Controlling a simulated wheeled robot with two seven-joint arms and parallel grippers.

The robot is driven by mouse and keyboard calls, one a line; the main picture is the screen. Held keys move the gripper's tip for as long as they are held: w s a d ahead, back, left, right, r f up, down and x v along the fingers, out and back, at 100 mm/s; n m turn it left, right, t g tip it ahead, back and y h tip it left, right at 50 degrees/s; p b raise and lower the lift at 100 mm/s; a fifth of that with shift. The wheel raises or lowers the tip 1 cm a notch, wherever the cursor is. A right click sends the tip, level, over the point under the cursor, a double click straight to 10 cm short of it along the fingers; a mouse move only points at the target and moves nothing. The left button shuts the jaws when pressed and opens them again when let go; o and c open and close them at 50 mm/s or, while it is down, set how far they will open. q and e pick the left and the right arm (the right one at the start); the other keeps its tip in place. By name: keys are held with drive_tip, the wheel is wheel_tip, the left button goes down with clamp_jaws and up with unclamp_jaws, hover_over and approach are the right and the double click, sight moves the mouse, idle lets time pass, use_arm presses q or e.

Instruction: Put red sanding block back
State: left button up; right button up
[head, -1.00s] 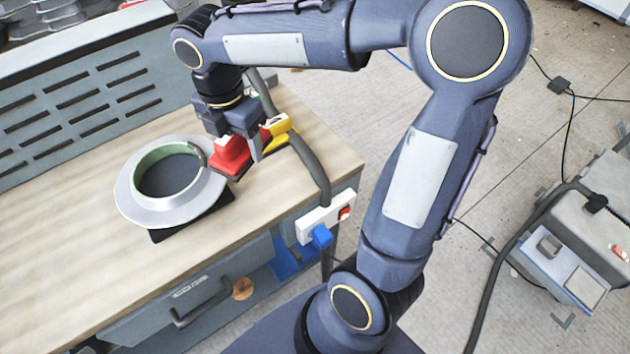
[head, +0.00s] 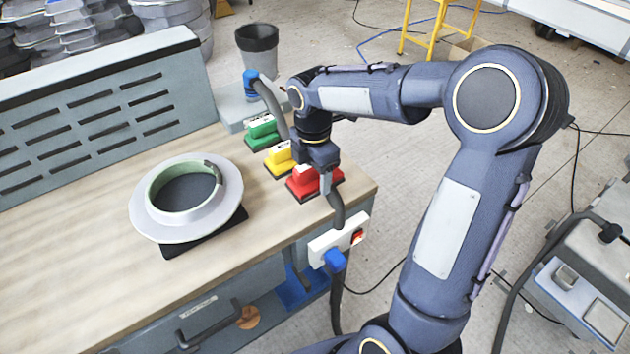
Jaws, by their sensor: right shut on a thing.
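The red sanding block (head: 301,186) is at the right end of the wooden workbench (head: 85,250), at the near end of a row with the yellow sanding block (head: 279,161) and the green sanding block (head: 263,133). My right gripper (head: 314,178) points down and is shut on the red block. The block looks level, at or just above the bench top; I cannot tell if it touches. Part of the block is hidden behind the fingers. My left gripper is not in view.
A round mould with a pale flange (head: 148,222) and green inner ring sits on a dark base left of the blocks. A thick grey hose hangs past my gripper. A white power strip (head: 338,239) is on the bench's end. A dark bin (head: 258,48) stands behind.

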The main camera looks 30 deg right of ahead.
sight(315, 184)
drive_tip(key=shift+w+d+f, duration=0.2)
drive_tip(key=shift+w+f, duration=0.25)
drive_tip(key=shift+f, duration=0.1)
drive_tip(key=shift+w+d+f, duration=0.2)
drive_tip(key=shift+w+f, duration=0.2)
drive_tip(key=shift+f, duration=0.15)
drive_tip(key=shift+w+d+f, duration=0.1)
drive_tip(key=shift+w+f, duration=0.05)
drive_tip(key=shift+f, duration=0.8)
drive_tip(key=shift+w+d+f, duration=0.1)
drive_tip(key=shift+f, duration=0.85)
drive_tip(key=shift+f, duration=0.15)
drive_tip(key=o, duration=0.9)
drive_tip(key=shift+o, duration=0.2)
